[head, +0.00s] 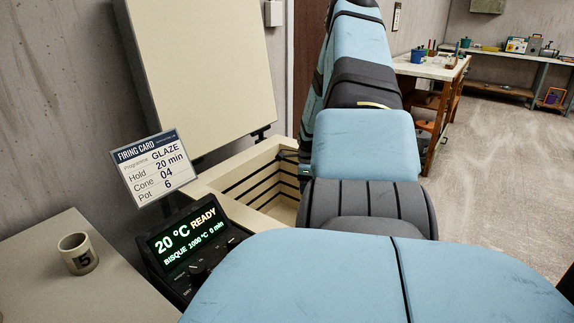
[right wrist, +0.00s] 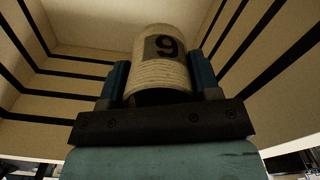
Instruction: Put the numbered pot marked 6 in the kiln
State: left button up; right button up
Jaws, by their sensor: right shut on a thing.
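In the right wrist view a pale cylindrical pot (right wrist: 160,78) with a dark number patch sits between the fingers of my right gripper (right wrist: 161,72), which is shut on it. The digit looks like a 9 there, and may be a 6 seen upside down. Cream kiln walls with dark bands surround the pot, and a plain surface shows beyond it. I cannot tell whether the pot touches the kiln floor. In the head view the top-loading kiln (head: 229,180) is open, and my right arm hides its right part, the gripper and the pot. My left gripper is not in view.
The kiln lid (head: 208,75) stands raised behind the opening. A firing card (head: 154,168) lists pot 6. The control panel (head: 190,248) reads 20 °C READY. A pot marked 5 (head: 78,254) stands on a table (head: 50,290) at the left. Workbenches (head: 432,68) stand far off at the right.

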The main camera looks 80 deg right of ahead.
notch_tip(320, 180, down, 6)
jog(key=shift+r+b, duration=0.1)
jog(key=shift+b, duration=0.7)
notch_tip(320, 180, down, 7)
jog(key=b, duration=0.2)
jog(key=shift+b, duration=0.3)
jog(key=shift+f+b, duration=1.05)
jog(key=shift+f, duration=1.35)
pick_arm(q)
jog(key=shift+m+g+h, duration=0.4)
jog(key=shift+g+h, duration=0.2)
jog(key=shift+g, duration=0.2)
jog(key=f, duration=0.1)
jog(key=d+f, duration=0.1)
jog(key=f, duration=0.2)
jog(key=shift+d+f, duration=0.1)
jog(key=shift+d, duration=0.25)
pick_arm(e)
jog(key=shift+r, duration=0.1)
jog(key=o, duration=1)
jog(key=shift+c, duration=0.2)
